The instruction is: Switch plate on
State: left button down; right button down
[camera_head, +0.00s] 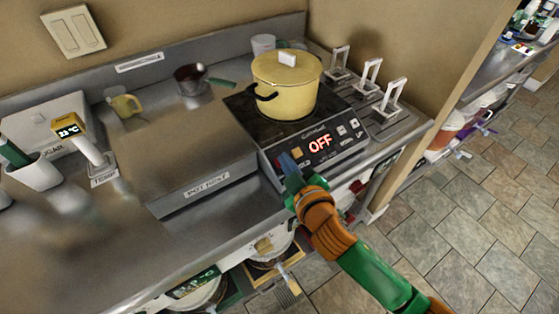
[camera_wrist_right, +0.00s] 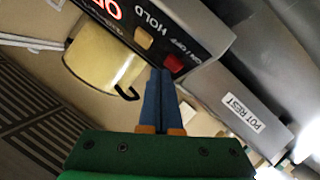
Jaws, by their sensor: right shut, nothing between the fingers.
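The hot plate (camera_head: 345,133) stands on the counter, with a black top and a sloping front panel. Its red display (camera_head: 320,143) reads OFF. A yellow lidded pot (camera_head: 287,90) sits on it and also shows in the right wrist view (camera_wrist_right: 103,62). In that view, a red button (camera_wrist_right: 173,62) marked ON / OFF lies beside an orange HOLD button (camera_wrist_right: 143,38). My right gripper (camera_wrist_right: 161,74) is shut and empty, its blue fingertips close beside the red button; I cannot tell if they touch. In the head view, my right gripper (camera_head: 287,161) hides the panel's left end. My left gripper is not in view.
A raised grey block labelled POT REST (camera_head: 206,185) adjoins the hot plate on the left. Several white-handled items (camera_head: 370,75) stand in a rack on the right. A thermometer (camera_head: 80,135) and a white cup (camera_head: 38,172) are at the left. Buckets stand under the counter.

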jog(key=shift+w+a+f+b, duration=0.1)
jog(key=shift+w+f+b, duration=0.05)
jog(key=shift+f+b, duration=0.2)
dwell(0.6)
jog(key=shift+s+d+r+p, duration=0.15)
jog(key=shift+r+p, duration=0.3)
jog(key=shift+p, duration=0.15)
jog(key=shift+s+d+r+p, duration=0.1)
jog(key=shift+r+p, duration=0.3)
jog(key=shift+p, duration=0.2)
jog(key=shift+s+f, duration=0.1)
notch_tip(320, 180, up, 5)
jog(key=s+d+p, duration=0.1)
jog(key=s+p, duration=0.1)
jog(key=p, duration=0.4)
jog(key=shift+s+d, duration=0.2)
jog(key=shift+d, duration=0.2)
jog(key=shift+w, duration=0.1)
